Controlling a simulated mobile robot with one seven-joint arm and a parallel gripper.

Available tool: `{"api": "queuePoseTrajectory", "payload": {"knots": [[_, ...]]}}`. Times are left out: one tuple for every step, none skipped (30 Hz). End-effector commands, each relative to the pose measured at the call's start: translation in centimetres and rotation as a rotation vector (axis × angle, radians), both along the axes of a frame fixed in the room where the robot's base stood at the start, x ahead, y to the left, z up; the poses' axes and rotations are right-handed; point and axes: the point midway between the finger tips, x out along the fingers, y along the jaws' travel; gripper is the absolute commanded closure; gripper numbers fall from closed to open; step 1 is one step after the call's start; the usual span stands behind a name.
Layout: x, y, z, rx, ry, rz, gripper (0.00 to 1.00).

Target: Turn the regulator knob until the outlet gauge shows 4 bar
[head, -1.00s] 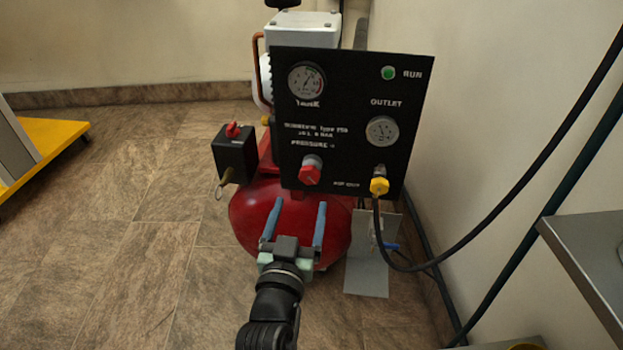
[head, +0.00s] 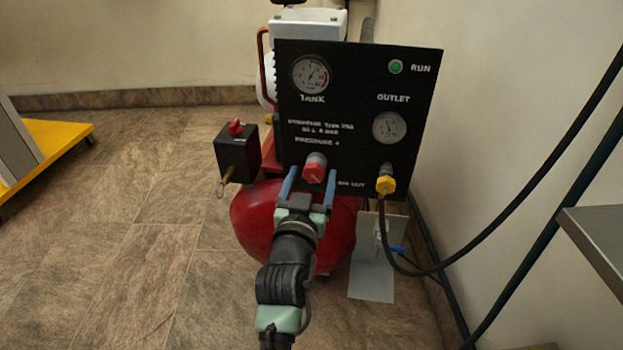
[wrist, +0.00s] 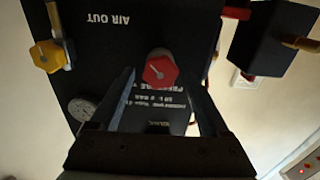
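The red regulator knob (head: 314,171) sits low on the black panel (head: 350,100), under the pressure label. In the wrist view the knob (wrist: 160,70) shows ahead of and between my fingers. My gripper (head: 308,174) is open, with its two blue fingers spread to either side of the knob in the head view. No contact with the knob is visible; how far the tips are from it I cannot tell exactly. The outlet gauge (head: 390,127) is at the panel's right; its needle is too small to read.
A yellow air-out fitting (head: 386,184) with a black hose is right of the knob. A black box with a red switch (head: 236,148) stands left. The tank gauge (head: 311,75) is above, the red tank (head: 255,222) below. A grey table edge (head: 597,245) is at right.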

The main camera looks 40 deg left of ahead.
Motion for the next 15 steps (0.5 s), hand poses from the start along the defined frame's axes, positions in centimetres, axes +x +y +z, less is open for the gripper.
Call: {"api": "queuePoseTrajectory", "payload": {"knots": [[-0.01,-0.01,0.00,0.000,0.000,0.000,0.31],[-0.02,-0.01,0.00,0.000,0.000,0.000,0.37],[-0.02,-0.01,0.00,0.000,0.000,0.000,0.44],[-0.02,-0.01,0.00,0.000,0.000,0.000,0.49],[-0.02,-0.01,0.00,0.000,0.000,0.000,0.55],[-0.02,-0.01,0.00,0.000,0.000,0.000,0.62],[-0.02,-0.01,0.01,0.000,0.000,0.000,0.67],[-0.03,-0.02,0.00,0.000,0.000,0.000,0.73],[-0.03,-0.02,0.00,0.000,0.000,0.000,0.80],[-0.03,-0.02,0.00,0.000,0.000,0.000,0.85],[-0.03,-0.01,0.01,0.000,0.000,0.000,0.91],[-0.03,-0.01,0.00,0.000,0.000,0.000,0.98],[-0.03,-0.01,0.00,0.000,0.000,0.000,1.00],[-0.03,-0.01,0.01,0.000,-0.001,0.000,1.00],[-0.03,-0.02,0.06,-0.008,-0.005,0.000,1.00]]}}
